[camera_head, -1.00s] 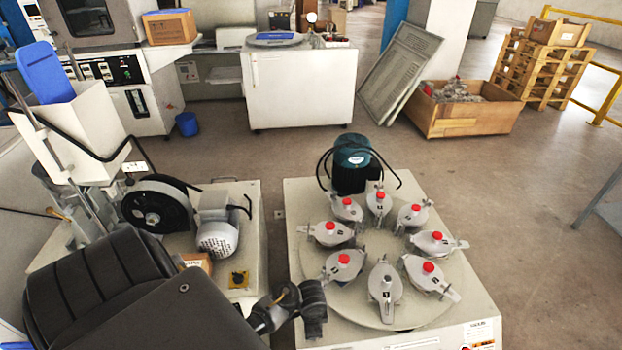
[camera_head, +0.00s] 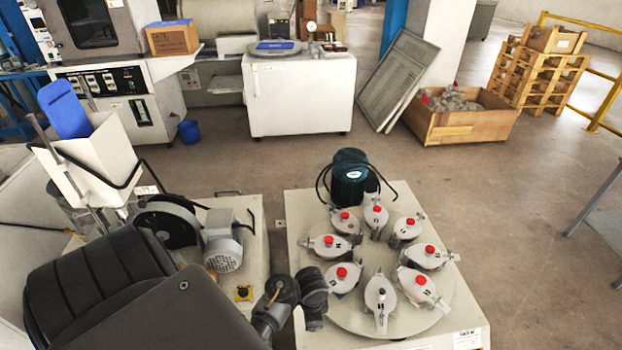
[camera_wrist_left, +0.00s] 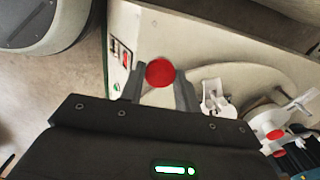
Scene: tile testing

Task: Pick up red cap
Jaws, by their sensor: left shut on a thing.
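My left gripper (camera_wrist_left: 160,76) is shut on a red cap (camera_wrist_left: 160,72), held between its two fingertips in the left wrist view. In the head view my left arm comes in from the lower left, but I cannot make out its fingertips or the held cap there. The round turntable (camera_head: 345,317) carries several grey lidded jars, most topped with a red cap. The front jar (camera_head: 380,294) shows no red cap on top. My right gripper is not in view.
A dark teal motor (camera_head: 351,172) with black cables stands behind the turntable. At left is a machine with a black wheel and a grey motor (camera_head: 222,251). A wooden crate (camera_head: 462,126) and stacked pallets stand far right. Open floor lies to the right.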

